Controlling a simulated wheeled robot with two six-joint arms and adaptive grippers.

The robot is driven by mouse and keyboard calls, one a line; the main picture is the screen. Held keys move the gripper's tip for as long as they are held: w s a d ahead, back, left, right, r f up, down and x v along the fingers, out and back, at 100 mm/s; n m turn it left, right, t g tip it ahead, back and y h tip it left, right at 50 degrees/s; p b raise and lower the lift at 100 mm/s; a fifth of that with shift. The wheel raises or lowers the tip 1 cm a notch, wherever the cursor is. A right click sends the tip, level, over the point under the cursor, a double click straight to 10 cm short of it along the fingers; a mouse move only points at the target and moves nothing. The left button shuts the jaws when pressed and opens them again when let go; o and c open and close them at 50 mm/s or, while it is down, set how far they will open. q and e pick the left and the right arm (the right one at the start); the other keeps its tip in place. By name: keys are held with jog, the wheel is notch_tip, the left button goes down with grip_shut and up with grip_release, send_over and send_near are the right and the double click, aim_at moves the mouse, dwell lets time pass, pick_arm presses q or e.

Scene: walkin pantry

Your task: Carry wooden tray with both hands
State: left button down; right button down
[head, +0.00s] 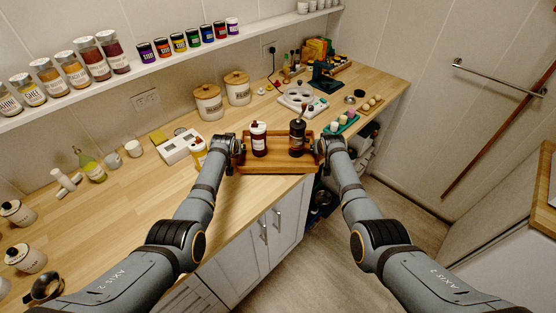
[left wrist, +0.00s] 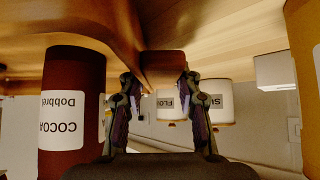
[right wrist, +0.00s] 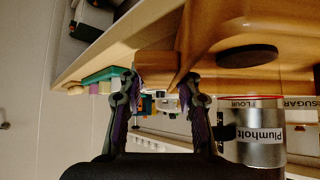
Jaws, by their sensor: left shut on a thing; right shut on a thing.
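The wooden tray (head: 272,168) is near the front edge of the counter in the head view, looking roughly level. I cannot tell whether it touches the countertop. On it stand a dark red cocoa jar with a white lid (head: 259,140) and a dark grinder-like item (head: 297,139), both upright. My left gripper (head: 229,150) is shut on the tray's left handle, which shows between the fingers in the left wrist view (left wrist: 163,68). My right gripper (head: 325,148) is shut on the right handle, seen in the right wrist view (right wrist: 157,65). The wrist views are upside down.
A yellow-labelled bottle (head: 198,153) and a white box (head: 178,146) stand close left of the tray. Wooden-lidded canisters (head: 208,102) are behind. Bare countertop (head: 140,205) lies left; open floor (head: 330,260) lies in front.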

pick_arm(q)
jog(key=shift+w+f+b, duration=0.1)
jog(key=shift+f+b, duration=0.2)
jog(key=shift+f, duration=0.3)
pick_arm(e)
jog(key=shift+f, duration=0.55)
pick_arm(q)
jog(key=c, duration=0.9)
grip_release()
jog(key=shift+c, duration=0.2)
pick_arm(e)
jog(key=c, duration=0.9)
grip_release()
jog(key=shift+c, duration=0.2)
pick_arm(q)
jog(key=shift+r, duration=0.1)
pick_arm(e)
jog(key=shift+s, duration=0.1)
pick_arm(q)
jog(key=v, duration=1.2)
pick_arm(e)
jog(key=v, duration=1.2)
